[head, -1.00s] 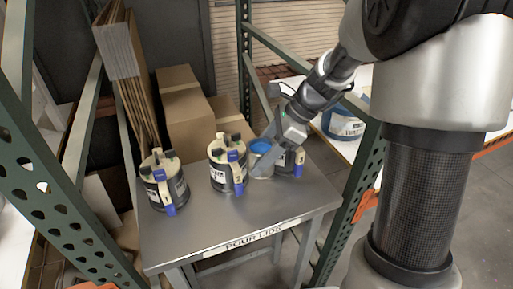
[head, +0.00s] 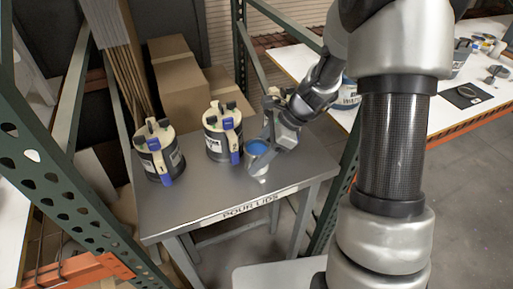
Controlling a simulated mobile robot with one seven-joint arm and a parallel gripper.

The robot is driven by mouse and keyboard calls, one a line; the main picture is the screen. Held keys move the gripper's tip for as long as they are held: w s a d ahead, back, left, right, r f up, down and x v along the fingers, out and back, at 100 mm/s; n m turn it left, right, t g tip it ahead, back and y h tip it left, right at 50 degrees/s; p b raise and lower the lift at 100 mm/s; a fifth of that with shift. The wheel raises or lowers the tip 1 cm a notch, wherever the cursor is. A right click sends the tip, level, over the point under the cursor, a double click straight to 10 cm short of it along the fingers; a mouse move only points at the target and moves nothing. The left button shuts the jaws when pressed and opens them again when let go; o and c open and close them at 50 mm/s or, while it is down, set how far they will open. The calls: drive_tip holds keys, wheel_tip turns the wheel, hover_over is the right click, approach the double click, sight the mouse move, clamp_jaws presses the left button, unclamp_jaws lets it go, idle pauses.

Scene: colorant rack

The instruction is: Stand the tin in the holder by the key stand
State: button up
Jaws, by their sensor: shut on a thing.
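My gripper (head: 264,151) is shut on a small pale tin (head: 257,169) with a blue top, over the front right part of the grey metal table. I cannot tell whether the tin's base touches the table. The tin looks roughly upright, partly covered by the fingers. I cannot make out the holder or the key stand.
Two dark pots with cream lids, one at left (head: 158,155) and one in the middle (head: 220,135), stand on the grey table (head: 205,195). Green rack posts flank it. Cardboard boxes (head: 185,85) stand behind. A white bench (head: 400,80) at right carries small items, including a black square (head: 467,96).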

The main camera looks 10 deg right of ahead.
drive_tip(key=shift+f, duration=0.1)
drive_tip(key=o, duration=1.2)
